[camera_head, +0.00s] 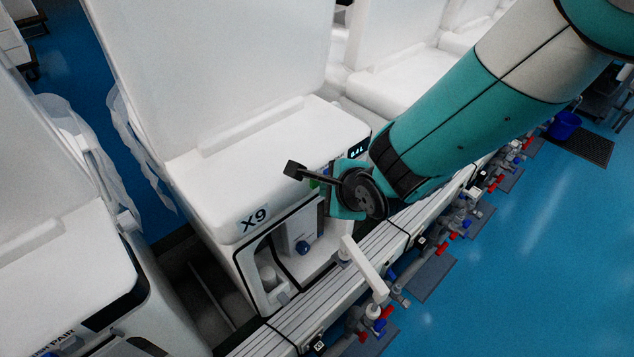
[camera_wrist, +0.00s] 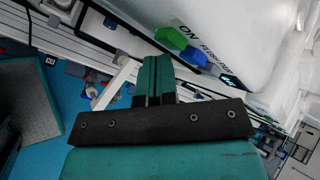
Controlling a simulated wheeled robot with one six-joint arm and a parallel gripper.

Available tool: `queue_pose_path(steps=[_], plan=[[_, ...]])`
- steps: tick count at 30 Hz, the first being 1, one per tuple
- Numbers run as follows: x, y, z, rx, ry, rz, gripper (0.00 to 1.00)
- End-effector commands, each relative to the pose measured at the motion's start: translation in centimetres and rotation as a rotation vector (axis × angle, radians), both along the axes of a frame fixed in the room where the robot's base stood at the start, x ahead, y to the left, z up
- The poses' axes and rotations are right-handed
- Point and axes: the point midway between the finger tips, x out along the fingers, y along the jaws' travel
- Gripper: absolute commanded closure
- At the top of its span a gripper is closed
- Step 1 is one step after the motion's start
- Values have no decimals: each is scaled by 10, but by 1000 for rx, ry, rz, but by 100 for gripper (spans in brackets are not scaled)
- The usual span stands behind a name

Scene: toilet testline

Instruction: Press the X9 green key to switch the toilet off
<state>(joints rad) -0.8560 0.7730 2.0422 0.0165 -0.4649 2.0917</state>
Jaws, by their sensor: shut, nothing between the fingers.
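The X9 toilet (camera_head: 240,170) is a white unit with an X9 label (camera_head: 253,219) on its front edge. Its green key (camera_head: 314,184) shows as a small patch beside my gripper (camera_head: 335,197), which partly hides the panel. In the wrist view the green key (camera_wrist: 168,36) sits beside a blue key (camera_wrist: 197,58), near "ON" lettering. My gripper (camera_wrist: 158,66) is shut and empty, its teal fingers together. Its tips appear just below the green key in the picture; I see a gap and no contact.
A small lit display (camera_head: 358,150) is on the X9 panel's right. Similar white units stand on both sides. A rail with a white pipe (camera_head: 364,268) and red and blue valves (camera_head: 378,312) runs along the front. Blue floor (camera_head: 500,270) is open at right.

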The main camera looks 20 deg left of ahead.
Motion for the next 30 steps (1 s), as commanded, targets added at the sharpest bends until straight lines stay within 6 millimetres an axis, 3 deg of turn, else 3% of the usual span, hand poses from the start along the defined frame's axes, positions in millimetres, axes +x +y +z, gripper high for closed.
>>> queue_pose_path(steps=[19,30], plan=[[2,4,0,0,0,0,100],[-4,-8,0,1,0,-1,100]])
